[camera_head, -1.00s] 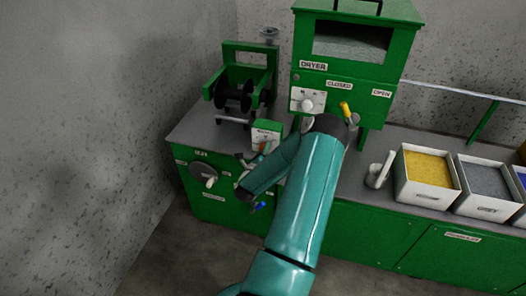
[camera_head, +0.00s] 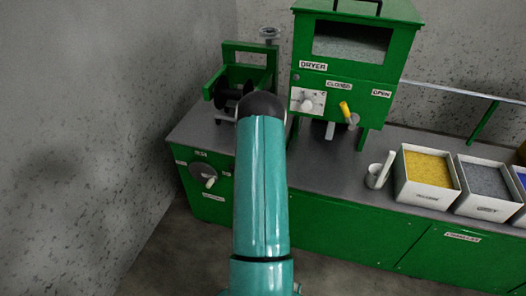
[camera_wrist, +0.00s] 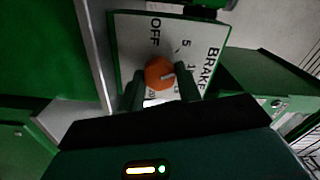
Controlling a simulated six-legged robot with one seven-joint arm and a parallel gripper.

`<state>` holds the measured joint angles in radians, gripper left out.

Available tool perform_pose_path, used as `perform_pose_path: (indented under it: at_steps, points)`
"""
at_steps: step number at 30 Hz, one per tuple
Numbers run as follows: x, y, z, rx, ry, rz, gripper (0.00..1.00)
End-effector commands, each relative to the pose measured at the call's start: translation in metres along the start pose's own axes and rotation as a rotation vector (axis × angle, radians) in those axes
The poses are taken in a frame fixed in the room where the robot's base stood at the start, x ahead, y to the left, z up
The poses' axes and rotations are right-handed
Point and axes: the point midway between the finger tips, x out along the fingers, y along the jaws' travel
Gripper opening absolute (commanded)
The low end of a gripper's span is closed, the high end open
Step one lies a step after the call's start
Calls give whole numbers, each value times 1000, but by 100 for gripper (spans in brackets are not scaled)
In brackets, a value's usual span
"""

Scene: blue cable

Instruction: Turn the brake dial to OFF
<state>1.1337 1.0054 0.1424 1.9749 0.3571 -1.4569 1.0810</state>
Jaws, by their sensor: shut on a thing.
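The orange brake dial (camera_wrist: 158,70) sits on a white panel (camera_wrist: 134,38) with a green edge, marked BRAKE, OFF and numbers, in the wrist view. A light pointer mark on the dial points to the right in that view, toward the numbers and not at OFF. My gripper (camera_wrist: 160,84) has its dark fingers on either side of the dial and is shut on it. The number by the lower edge of the dial is partly hidden by the fingers. In the head view my arm covers the dial, its panel and my gripper.
In the head view a green dryer (camera_head: 354,72) stands right of my arm, with a white dial and a yellow handle (camera_head: 346,109). A green frame with a black spool (camera_head: 229,98) is behind my arm. A grey crank wheel (camera_head: 203,171) is at left, bins (camera_head: 428,196) at right.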

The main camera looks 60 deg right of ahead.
Motion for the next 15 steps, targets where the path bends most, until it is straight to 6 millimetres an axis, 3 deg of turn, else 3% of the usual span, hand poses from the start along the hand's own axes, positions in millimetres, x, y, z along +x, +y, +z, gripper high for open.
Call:
perform_pose_path:
  at_steps: [15]
  points:
    - [0, -3, 2, -491, 0, -7, 11]
